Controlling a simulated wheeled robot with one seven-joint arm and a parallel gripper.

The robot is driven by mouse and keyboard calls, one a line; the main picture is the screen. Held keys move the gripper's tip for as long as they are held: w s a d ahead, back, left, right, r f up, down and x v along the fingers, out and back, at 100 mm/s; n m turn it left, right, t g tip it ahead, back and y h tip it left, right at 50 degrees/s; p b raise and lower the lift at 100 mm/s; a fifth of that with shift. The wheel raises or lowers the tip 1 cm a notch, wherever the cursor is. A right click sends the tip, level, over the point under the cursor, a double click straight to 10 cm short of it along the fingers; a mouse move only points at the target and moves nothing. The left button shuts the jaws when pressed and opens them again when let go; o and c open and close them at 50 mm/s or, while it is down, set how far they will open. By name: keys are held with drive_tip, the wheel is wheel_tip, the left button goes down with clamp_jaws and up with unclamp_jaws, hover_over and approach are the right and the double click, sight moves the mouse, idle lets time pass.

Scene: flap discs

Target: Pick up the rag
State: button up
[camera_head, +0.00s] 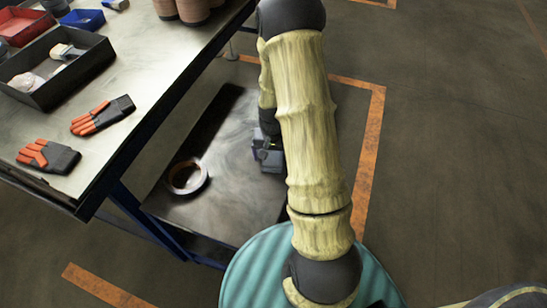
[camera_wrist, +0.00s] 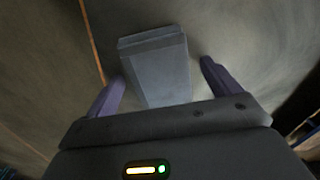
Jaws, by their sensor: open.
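In the wrist view a smooth grey-blue piece (camera_wrist: 158,75) with a fold-like band at its far edge lies between my fingers. It looks like the folded rag, though its material is hard to tell. My gripper (camera_wrist: 162,72) is open, with one purple finger on each side of the piece and gaps showing on both sides. In the head view my gripper (camera_head: 268,155) is low over the table's lower shelf, partly hidden by my arm. The piece cannot be told apart from the gripper there.
A tape-like ring (camera_head: 187,178) lies on the lower shelf (camera_head: 225,205), left of my gripper. The tabletop (camera_head: 135,75) overhangs at left, with two orange-and-black gloves (camera_head: 103,115), a black tray (camera_head: 88,68) and bins. Open floor (camera_head: 450,150) lies to the right.

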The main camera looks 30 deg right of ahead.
sight(273, 155)
idle(0.5)
drive_tip(key=c, duration=1.1)
drive_tip(key=shift+o, duration=0.2)
wheel_tip(273, 155, up, 10)
drive_tip(key=p, duration=0.1)
drive_tip(key=shift+p, duration=0.3)
